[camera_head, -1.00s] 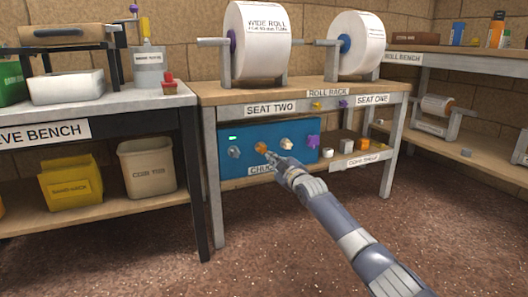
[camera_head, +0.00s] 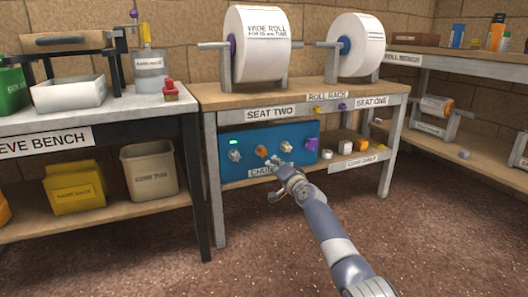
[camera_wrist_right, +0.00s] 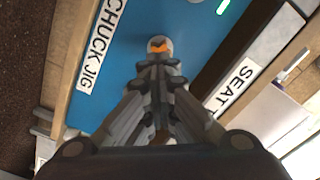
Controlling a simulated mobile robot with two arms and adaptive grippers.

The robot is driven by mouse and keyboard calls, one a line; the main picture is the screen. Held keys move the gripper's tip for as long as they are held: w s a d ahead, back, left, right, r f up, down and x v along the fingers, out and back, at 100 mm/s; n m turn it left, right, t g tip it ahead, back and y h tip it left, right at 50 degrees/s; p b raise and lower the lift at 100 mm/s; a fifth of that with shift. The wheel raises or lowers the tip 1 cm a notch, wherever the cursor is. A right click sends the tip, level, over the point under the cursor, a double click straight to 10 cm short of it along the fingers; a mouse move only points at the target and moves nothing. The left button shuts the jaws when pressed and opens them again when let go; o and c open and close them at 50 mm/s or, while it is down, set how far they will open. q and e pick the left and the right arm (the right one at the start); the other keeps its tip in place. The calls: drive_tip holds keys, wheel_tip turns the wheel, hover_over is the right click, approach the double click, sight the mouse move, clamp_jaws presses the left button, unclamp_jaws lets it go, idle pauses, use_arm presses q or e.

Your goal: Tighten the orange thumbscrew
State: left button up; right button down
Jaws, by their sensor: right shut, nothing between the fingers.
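The orange thumbscrew (camera_head: 261,151) is on the blue chuck jig panel (camera_head: 226,173), second from the left in a row of knobs. In the right wrist view, a round pale piece with orange on it (camera_wrist_right: 158,45) shows just beyond the fingertips; it looks like the same thumbscrew. My right gripper (camera_head: 272,166) is shut and empty, a little below and right of the thumbscrew in the head view. It also shows in the right wrist view (camera_wrist_right: 158,64), fingers together. I cannot tell how large the gap to the thumbscrew is. My left gripper is not in view.
A grey knob (camera_head: 235,155) is left of the thumbscrew; a pale knob (camera_head: 285,146) and a purple star knob (camera_head: 312,143) are to its right. A green light (camera_head: 234,141) is lit. The bench top (camera_head: 213,96) overhangs the panel. Open floor lies in front.

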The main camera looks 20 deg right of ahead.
drive_tip(key=m+p, duration=0.1)
drive_tip(key=m, duration=0.3)
drive_tip(key=shift+m, duration=0.3)
drive_tip(key=c, duration=1.2)
unclamp_jaws()
drive_tip(key=shift+c, duration=0.2)
